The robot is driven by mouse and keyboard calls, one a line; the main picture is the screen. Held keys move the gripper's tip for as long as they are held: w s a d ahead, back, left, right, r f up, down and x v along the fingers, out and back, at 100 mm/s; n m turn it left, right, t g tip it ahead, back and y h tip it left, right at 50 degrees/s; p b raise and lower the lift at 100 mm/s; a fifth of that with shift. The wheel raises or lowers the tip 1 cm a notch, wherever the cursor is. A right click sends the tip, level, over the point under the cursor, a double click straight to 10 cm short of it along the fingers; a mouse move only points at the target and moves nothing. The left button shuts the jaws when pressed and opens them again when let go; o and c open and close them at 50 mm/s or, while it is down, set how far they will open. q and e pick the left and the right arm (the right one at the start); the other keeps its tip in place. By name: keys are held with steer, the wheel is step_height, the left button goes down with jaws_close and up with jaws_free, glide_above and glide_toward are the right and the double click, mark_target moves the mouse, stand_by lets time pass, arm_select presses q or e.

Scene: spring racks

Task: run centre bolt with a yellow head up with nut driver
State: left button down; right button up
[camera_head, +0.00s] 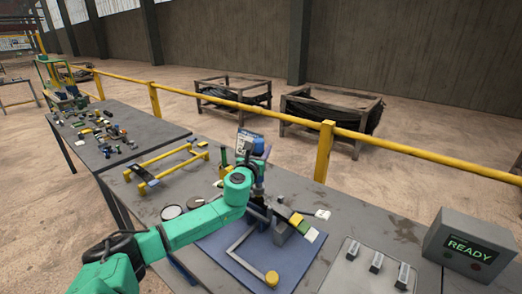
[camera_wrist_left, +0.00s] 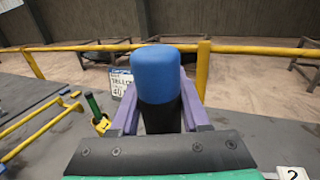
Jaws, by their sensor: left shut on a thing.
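My left gripper (camera_wrist_left: 157,95), with purple fingers, is shut on a nut driver (camera_wrist_left: 157,75) with a blue-topped, black handle. The handle stands roughly upright between the fingers. In the head view the driver's blue top (camera_head: 258,146) shows above the end of my green left arm, over a dark fixture on the blue mat (camera_head: 232,243). The driver's lower end is hidden, so I cannot tell whether it touches a bolt. A round yellow head (camera_head: 272,279) lies at the near end of a grey bent bar. I cannot identify the centre bolt with certainty. My right gripper is out of view.
A grey box reading READY (camera_head: 468,248) stands at the right, beside a plate with several switches (camera_head: 376,262). A yellow rack (camera_head: 165,165) lies at the left of the table. A white sign (camera_head: 248,141) stands behind the fixture. A yellow rail (camera_head: 325,150) runs behind the table.

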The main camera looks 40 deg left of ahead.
mark_target(261, 140)
arm_select(q)
steer(key=shift+f+b, duration=0.5)
steer(key=shift+f, duration=0.1)
stand_by(0.9)
steer(key=shift+s+d+f, duration=0.1)
steer(key=shift+d+f, duration=0.05)
steer(key=shift+f, duration=0.3)
stand_by(0.8)
steer(key=r+p, duration=0.3)
steer(key=shift+a+r, duration=0.15)
steer(key=shift+a, duration=0.05)
step_height(261, 140, up, 2)
steer(key=shift+r+p, duration=0.15)
steer(key=shift+p, duration=0.85)
step_height(261, 140, up, 2)
steer(key=shift+p, duration=1)
